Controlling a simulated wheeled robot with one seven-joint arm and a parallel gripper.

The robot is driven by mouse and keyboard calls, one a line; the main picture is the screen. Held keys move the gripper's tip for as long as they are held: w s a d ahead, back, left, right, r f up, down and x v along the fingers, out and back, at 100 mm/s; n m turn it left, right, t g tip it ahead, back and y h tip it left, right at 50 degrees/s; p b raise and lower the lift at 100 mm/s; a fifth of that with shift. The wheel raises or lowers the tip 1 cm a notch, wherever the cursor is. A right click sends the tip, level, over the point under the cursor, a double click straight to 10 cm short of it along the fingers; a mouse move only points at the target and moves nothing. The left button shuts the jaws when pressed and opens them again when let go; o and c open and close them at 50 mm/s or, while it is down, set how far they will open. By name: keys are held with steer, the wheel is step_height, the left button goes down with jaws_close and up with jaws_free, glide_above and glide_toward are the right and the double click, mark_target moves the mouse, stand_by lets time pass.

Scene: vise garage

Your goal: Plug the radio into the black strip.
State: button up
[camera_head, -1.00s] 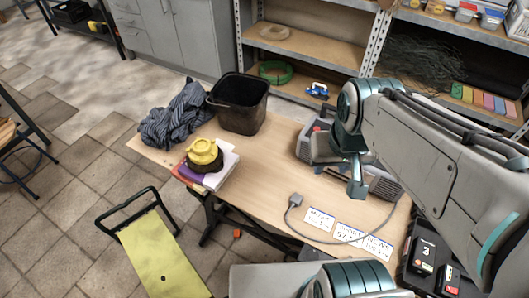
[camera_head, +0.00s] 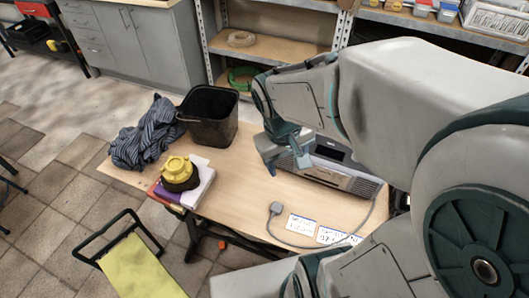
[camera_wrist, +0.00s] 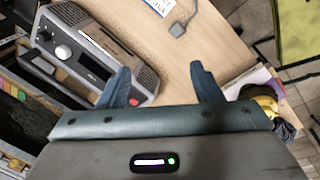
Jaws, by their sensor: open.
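The radio (camera_head: 345,176), grey with a speaker front, stands on the wooden table, partly behind my arm. In the wrist view the radio (camera_wrist: 100,55) is at the left, its knob and red button showing. Its grey plug (camera_head: 276,208) lies loose on the table at the end of a grey cord; the plug (camera_wrist: 177,29) also shows top centre in the wrist view. My gripper (camera_head: 285,152) is open and empty above the table, by the radio's left end. Its spread fingers (camera_wrist: 158,72) point toward the tabletop. No black strip is visible now; my arm covers the table's right end.
White labels (camera_head: 302,225) lie beside the cord. A yellow and black object (camera_head: 178,172) sits on books at the table's left. A black bin (camera_head: 210,115) and a striped cloth (camera_head: 150,135) are behind it. The middle of the table (camera_head: 235,180) is bare.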

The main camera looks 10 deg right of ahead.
steer(key=w+a+f+n+g+p, duration=0.1)
steer(key=w+a+f+n, duration=0.1)
steer(key=f, duration=0.5)
steer(key=w+a+f+n+g+h+p, duration=0.1)
steer(key=w+a+f+n+g+p, duration=0.1)
steer(key=w+f+n, duration=0.2)
step_height(320, 180, down, 4)
steer(key=shift+w+a+r+n+g+h, duration=0.3)
steer(key=shift+w+a+n, duration=0.1)
steer(key=shift+n, duration=0.6)
glide_above(276, 206)
steer(key=a, duration=0.2)
steer(key=f, duration=0.8)
steer(key=shift+w+d, duration=0.15)
steer(key=shift+w, duration=0.25)
steer(key=shift+f, duration=0.1)
steer(key=shift+w+x, duration=0.15)
steer(key=shift+x, duration=1.15)
steer(key=shift+w+x, duration=0.15)
steer(key=shift+x, duration=1.1)
steer(key=shift+f, duration=0.1)
